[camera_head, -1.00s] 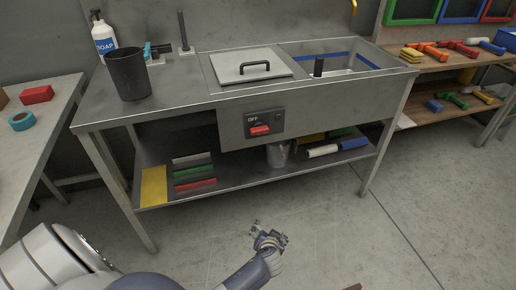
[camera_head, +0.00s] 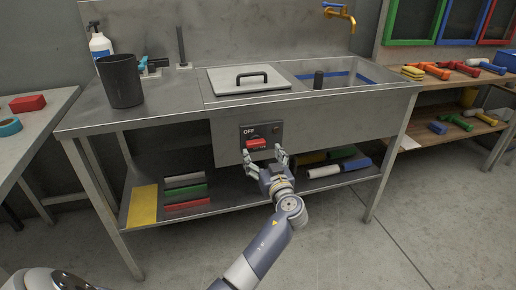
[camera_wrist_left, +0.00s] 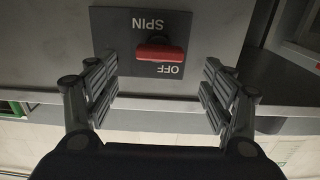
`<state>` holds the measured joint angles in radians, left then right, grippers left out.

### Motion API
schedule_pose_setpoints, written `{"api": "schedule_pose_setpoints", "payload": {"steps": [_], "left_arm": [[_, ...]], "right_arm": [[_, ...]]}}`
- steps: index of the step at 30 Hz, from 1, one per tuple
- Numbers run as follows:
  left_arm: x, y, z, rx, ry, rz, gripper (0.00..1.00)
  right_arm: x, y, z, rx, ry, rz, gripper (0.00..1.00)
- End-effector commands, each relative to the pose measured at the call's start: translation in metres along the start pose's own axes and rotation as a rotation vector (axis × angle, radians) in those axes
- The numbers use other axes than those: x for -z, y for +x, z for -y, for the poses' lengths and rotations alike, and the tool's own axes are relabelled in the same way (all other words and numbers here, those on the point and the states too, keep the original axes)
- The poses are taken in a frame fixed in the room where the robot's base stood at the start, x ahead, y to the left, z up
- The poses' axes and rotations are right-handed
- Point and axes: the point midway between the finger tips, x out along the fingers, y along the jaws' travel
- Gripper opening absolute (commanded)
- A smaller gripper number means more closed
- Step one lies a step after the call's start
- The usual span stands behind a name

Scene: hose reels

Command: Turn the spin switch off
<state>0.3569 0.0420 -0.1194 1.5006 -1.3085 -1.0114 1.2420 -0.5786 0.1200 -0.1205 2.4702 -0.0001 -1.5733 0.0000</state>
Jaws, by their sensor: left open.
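The spin switch is a red handle (camera_head: 257,143) on a dark panel (camera_head: 244,129) on the front of the steel sink bench. In the left wrist view, which looks upside down, the red handle (camera_wrist_left: 160,52) lies nearly level between the words SPIN and OFF. My left gripper (camera_head: 263,153) is open just below and in front of the panel, its fingers spread to either side of the handle. In the wrist view nothing is between the fingers (camera_wrist_left: 162,80), and no contact shows. My right gripper is not in view.
The steel bench (camera_head: 165,112) carries a black bin (camera_head: 121,82), a soap bottle (camera_head: 99,42) and a lidded basin (camera_head: 248,80). Its lower shelf holds coloured blocks beneath the gripper. A side table (camera_head: 25,130) stands left. The floor in front is clear.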

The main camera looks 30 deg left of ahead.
Motion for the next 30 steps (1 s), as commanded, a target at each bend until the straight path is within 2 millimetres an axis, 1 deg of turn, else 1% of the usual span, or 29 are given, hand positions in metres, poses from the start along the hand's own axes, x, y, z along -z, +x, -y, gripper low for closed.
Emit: {"api": "schedule_pose_setpoints", "payload": {"steps": [1,3,6,9,13,21,23,24,27,30], "left_arm": [[0.0,0.011,0.0,0.001,0.002,-0.001,0.75],[0.0,0.023,0.0,0.0,0.003,-0.002,0.75],[0.0,0.038,0.0,0.0,0.001,0.0,0.75],[0.0,0.048,0.0,-0.001,0.002,0.0,0.75],[-0.001,0.055,0.0,-0.001,0.001,0.002,0.75],[-0.001,0.056,0.0,-0.001,0.001,0.002,0.75],[-0.001,0.056,0.0,-0.001,0.001,0.002,0.61],[-0.001,0.056,0.0,-0.002,0.001,0.002,0.52],[-0.001,0.055,0.0,-0.002,0.001,0.002,0.31],[-0.001,0.055,0.0,-0.002,0.001,0.002,0.31]], "right_arm": [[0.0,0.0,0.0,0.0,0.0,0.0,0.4],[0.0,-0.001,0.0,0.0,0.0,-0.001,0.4],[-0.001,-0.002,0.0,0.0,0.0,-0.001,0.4],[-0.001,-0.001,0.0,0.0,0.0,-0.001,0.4],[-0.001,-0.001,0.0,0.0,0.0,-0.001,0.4],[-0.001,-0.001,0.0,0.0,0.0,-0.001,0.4],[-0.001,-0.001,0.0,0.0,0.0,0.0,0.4],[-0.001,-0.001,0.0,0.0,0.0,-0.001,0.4],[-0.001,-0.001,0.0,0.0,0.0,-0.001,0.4],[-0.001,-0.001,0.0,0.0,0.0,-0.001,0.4]]}}
